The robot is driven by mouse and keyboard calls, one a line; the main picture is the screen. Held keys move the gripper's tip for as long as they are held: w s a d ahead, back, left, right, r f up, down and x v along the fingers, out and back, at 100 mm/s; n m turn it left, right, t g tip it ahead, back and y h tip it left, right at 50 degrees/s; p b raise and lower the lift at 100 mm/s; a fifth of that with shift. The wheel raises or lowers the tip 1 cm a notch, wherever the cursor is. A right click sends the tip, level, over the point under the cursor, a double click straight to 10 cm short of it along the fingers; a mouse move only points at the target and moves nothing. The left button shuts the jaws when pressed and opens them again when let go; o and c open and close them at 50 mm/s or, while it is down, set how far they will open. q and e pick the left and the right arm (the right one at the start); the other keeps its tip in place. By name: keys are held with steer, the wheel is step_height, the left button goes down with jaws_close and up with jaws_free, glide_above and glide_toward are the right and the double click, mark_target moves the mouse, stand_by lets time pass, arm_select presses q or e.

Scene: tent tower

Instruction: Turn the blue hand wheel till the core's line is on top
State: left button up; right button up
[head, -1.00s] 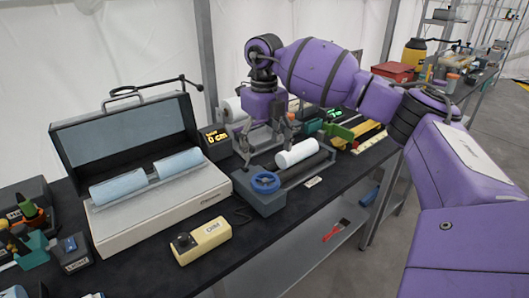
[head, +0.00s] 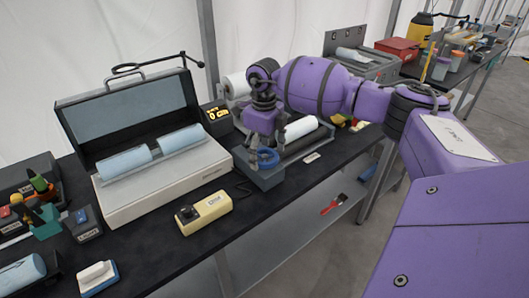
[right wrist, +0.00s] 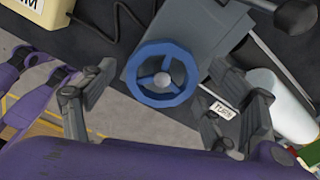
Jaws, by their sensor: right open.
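The blue hand wheel (head: 268,160) sits on the near end of a grey fixture (head: 265,181), partly hidden behind my right gripper (head: 262,148). In the right wrist view the whole wheel (right wrist: 163,80) shows, with its spokes and pale hub. My right gripper (right wrist: 165,105) is open, its fingers on either side of the wheel's near edge, with gaps on both sides; I cannot tell its height over the wheel. The white core (head: 300,128) lies in the fixture behind the wheel. I see no line on it. My left gripper is out of view.
A white machine with an open grey lid (head: 125,110) and light blue rolls stands to the left. A cream box with a black knob (head: 205,213) lies near the table's front edge.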

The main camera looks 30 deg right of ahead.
steer(key=shift+c, duration=0.2)
steer(key=c, duration=1.1)
